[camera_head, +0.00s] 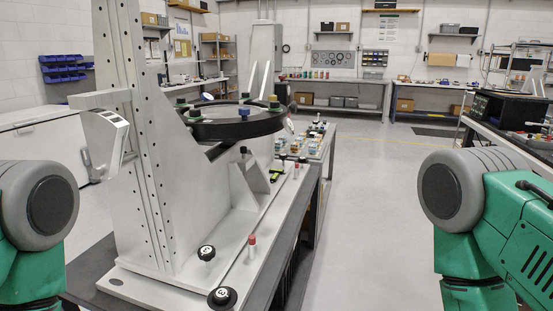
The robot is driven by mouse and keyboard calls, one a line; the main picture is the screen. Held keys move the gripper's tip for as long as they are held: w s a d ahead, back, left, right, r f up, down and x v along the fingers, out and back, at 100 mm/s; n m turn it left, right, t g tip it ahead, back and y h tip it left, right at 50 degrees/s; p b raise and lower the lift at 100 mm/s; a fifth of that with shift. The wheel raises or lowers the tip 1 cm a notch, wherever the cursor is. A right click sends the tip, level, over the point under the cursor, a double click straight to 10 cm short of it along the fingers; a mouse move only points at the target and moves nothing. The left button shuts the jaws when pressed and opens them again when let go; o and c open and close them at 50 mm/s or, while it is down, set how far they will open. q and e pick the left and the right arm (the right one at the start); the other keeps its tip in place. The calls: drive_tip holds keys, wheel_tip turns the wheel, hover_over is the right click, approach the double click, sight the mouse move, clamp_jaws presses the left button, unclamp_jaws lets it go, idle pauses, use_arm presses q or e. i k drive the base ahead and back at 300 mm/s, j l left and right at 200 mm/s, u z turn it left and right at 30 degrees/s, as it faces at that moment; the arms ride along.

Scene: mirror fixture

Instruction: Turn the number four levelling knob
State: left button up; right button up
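The grey metal mirror fixture (165,170) stands on a bench at left centre. A black round ring (225,130) sits on it, with green, blue and yellow knobs around its rim. Two black knobs with white markings show at the front of its base: one knob (207,253) on the base plate and another knob (222,298) nearer the front edge. Their markings are too small to read, so I cannot tell which is number four. Green and grey parts of my arms show at the lower left and right. Neither gripper is in view.
A red-capped post (252,245) stands on the base beside the knobs. The bench (290,245) continues back with several small items (300,145). The floor (370,220) to the right is clear. A bench with a black box (508,110) stands at far right.

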sight(282, 157)
drive_tip(key=i+l+u, duration=0.1)
drive_tip(key=u, duration=0.35)
drive_tip(key=i+l+u, duration=0.1)
drive_tip(key=u, duration=0.35)
drive_tip(key=l+u, duration=0.3)
drive_tip(key=u, duration=0.15)
drive_tip(key=l+u, duration=0.2)
drive_tip(key=l, duration=0.55)
drive_tip(key=l+u, duration=0.2)
drive_tip(key=l, duration=0.5)
drive_tip(key=l+u, duration=0.2)
drive_tip(key=l, duration=0.55)
drive_tip(key=k+l+u, duration=0.2)
drive_tip(key=l, duration=0.5)
drive_tip(key=i, duration=0.05)
